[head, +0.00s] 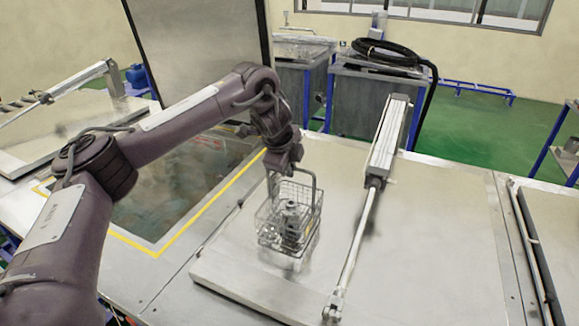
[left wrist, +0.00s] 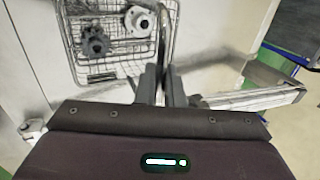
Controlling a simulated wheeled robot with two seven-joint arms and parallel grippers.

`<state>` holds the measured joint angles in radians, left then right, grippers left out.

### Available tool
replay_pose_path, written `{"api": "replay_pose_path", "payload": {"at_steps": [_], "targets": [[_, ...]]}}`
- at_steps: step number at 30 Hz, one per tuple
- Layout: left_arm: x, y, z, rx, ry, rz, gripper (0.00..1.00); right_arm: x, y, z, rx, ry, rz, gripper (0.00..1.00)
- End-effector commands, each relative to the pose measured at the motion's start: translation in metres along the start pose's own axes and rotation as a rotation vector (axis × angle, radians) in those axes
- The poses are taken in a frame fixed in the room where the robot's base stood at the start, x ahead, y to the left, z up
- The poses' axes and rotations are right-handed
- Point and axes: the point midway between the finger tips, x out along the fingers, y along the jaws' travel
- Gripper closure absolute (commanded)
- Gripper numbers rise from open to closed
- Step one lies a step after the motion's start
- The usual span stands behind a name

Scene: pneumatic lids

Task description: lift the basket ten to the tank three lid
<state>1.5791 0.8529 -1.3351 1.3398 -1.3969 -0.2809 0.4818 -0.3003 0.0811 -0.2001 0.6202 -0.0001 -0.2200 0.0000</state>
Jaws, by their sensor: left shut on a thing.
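A wire basket (head: 268,238) with metal parts (head: 291,222) inside is at the flat grey lid (head: 235,275) right of the open tank. I cannot tell whether its bottom touches the lid. My left gripper (head: 283,172) is at the top of the basket, shut on its handle (head: 314,188). In the left wrist view the left gripper's fingers (left wrist: 160,88) close on the handle bar, and the basket (left wrist: 108,73) with two round metal parts lies beyond them. My right gripper is not in view.
A pneumatic cylinder (head: 390,135) with its rod runs across the lid, right of the basket. An open tank (head: 165,205) with a yellow border is on the left, its raised lid (head: 200,40) behind it. Another closed lid (head: 60,125) is at far left.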

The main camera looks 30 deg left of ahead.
Motion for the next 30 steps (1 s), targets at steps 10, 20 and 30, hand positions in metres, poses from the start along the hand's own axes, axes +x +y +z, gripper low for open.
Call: {"api": "replay_pose_path", "payload": {"at_steps": [10,20,30], "targets": [[0.0049,0.0016,-0.0003,-0.001,0.002,-0.004,1.0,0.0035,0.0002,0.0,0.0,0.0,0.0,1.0],[0.0086,0.0034,-0.0004,-0.001,0.002,-0.004,1.0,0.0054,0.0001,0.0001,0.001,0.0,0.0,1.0],[0.0091,0.0041,-0.0002,0.0,0.001,-0.002,0.67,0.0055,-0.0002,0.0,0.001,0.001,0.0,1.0]]}}
